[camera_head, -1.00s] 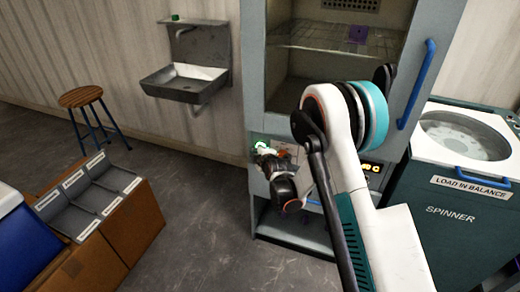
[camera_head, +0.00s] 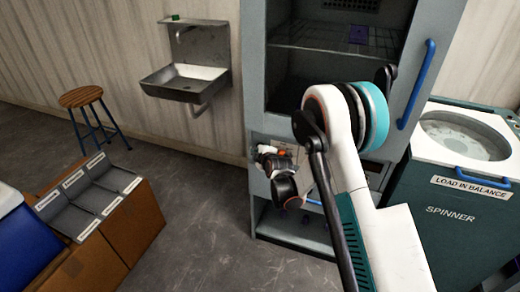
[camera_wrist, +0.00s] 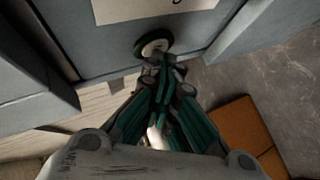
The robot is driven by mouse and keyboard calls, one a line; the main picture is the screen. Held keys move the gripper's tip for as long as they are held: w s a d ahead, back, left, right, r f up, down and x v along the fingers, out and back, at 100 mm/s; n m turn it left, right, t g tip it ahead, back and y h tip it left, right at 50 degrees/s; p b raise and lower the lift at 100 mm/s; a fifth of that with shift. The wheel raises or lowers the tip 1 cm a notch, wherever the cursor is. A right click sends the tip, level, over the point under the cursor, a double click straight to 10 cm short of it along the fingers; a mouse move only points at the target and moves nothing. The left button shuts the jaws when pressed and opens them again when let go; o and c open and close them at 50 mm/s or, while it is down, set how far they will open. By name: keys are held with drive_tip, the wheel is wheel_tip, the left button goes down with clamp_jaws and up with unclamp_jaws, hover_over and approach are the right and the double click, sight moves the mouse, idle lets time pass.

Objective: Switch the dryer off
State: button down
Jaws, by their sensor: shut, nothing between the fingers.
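The dryer (camera_head: 253,70) is the tall grey cabinet in the middle of the head view. In the wrist view a round button (camera_wrist: 153,42) with a dark ring and pale centre sits on the grey panel. My gripper (camera_wrist: 163,63) is shut and empty, its fingertips at the button's lower edge; I cannot tell whether they touch. In the head view my gripper (camera_head: 264,152) is at the panel's left end.
A blue handle (camera_head: 417,85) runs along the dryer's right side. The spinner (camera_head: 447,225) stands close on the right. A sink (camera_head: 185,82) and a stool (camera_head: 81,97) are at the left. A brown box (camera_head: 135,215) stands front left, with clear floor between.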

drive_tip(key=shift+s, duration=0.1)
drive_tip(key=shift+s+a, duration=0.1)
drive_tip(key=shift+s, duration=0.2)
drive_tip(key=shift+s, duration=0.1)
drive_tip(key=shift+s+a, duration=0.35)
drive_tip(key=shift+s, duration=0.55)
drive_tip(key=shift+s+a, duration=0.35)
drive_tip(key=shift+s, duration=0.6)
drive_tip(key=shift+s+a, duration=0.35)
drive_tip(key=shift+s, duration=0.55)
